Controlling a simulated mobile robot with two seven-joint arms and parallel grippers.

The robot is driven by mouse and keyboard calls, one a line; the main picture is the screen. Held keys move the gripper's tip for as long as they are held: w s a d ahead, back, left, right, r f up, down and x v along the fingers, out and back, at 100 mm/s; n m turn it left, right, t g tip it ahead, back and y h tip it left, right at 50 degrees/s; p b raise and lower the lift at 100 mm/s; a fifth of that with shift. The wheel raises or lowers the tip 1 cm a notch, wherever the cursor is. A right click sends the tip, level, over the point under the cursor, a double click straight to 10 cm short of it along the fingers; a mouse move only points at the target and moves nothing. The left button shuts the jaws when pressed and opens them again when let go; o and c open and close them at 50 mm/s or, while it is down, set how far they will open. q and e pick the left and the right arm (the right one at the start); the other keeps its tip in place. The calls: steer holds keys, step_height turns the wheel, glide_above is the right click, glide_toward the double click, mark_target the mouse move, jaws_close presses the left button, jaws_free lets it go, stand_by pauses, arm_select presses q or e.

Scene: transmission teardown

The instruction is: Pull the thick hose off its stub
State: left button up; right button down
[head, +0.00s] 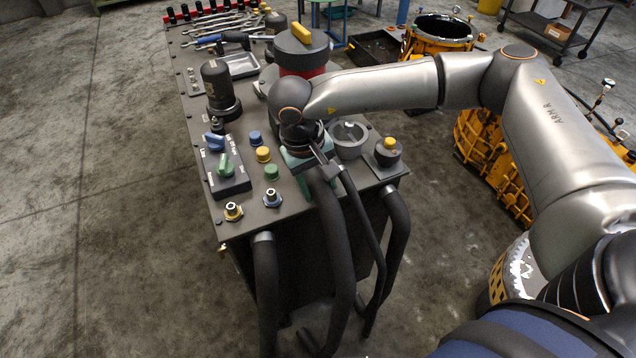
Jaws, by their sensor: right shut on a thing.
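The thick black hose (335,225) hangs down over the front of the dark machine cabinet, just below my right gripper. My right gripper (322,158) points down at the cabinet's front edge and is shut on the hose's upper end. The stub is hidden by the gripper and wrist, so I cannot tell whether the hose still sits on it. A teal block (298,158) shows partly behind the gripper. My left gripper is not in view.
A thinner hose (366,225) hangs close on the right. More hoses hang at the left (265,275) and right (397,225). Coloured knobs (263,155), brass fittings (233,211), a grey cup (348,140) and a black cylinder (219,85) crowd the cabinet top (197,120). Floor at left is clear.

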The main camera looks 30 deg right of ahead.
steer(key=shift+s+r, duration=0.1)
steer(key=shift+s, duration=0.15)
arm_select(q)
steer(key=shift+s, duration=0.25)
arm_select(e)
steer(key=shift+w, duration=0.1)
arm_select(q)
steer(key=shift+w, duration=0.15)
arm_select(e)
steer(key=c, duration=0.6)
jaws_free()
steer(key=shift+o, duration=0.2)
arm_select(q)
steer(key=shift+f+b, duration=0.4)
arm_select(e)
step_height(320, 180, up, 12)
steer(key=a, duration=0.2)
steer(key=shift+a+r, duration=0.15)
steer(key=shift+a, duration=0.1)
